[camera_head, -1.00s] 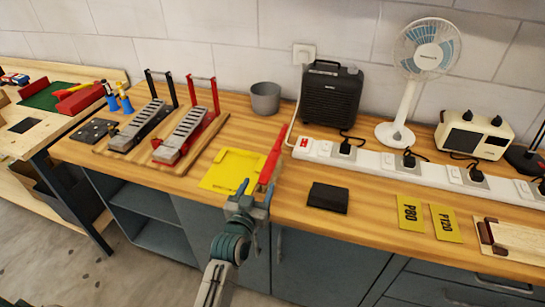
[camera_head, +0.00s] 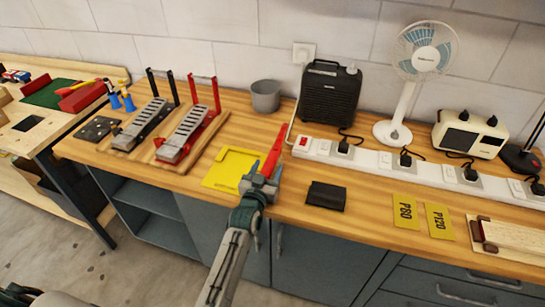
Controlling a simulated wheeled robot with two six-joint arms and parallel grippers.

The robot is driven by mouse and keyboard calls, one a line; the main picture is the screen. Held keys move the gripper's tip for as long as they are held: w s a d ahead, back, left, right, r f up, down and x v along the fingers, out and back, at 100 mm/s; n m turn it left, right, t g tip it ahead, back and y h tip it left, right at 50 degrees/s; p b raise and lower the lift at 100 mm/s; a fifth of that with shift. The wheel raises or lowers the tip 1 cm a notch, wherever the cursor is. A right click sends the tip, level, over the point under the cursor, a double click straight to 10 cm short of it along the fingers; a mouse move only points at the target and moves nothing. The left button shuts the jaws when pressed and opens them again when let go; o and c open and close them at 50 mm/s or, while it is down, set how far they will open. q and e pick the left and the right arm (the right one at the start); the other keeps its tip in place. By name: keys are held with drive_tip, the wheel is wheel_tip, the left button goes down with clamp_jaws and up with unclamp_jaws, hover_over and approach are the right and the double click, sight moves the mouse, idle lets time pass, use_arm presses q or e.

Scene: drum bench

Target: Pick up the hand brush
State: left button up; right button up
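A long red piece (camera_head: 272,152), which I take for the hand brush, lies on the bench at the right edge of a yellow tray-like mat (camera_head: 222,180). My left gripper (camera_head: 265,174) is at the near end of the red piece. Its fingers are apart, with that near end showing between or just beyond them; I cannot tell whether they touch it. The gripper hides the lowest part of the red piece. My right gripper is not in view.
A dark block (camera_head: 326,195) lies to the right, before a white power strip (camera_head: 375,158). A grey cup (camera_head: 265,96) and a black heater-like box (camera_head: 329,94) stand behind. Yellow cards (camera_head: 405,211) lie right.

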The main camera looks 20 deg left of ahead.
use_arm(q)
drive_tip(key=c, duration=1.1)
drive_tip(key=shift+c, duration=0.4)
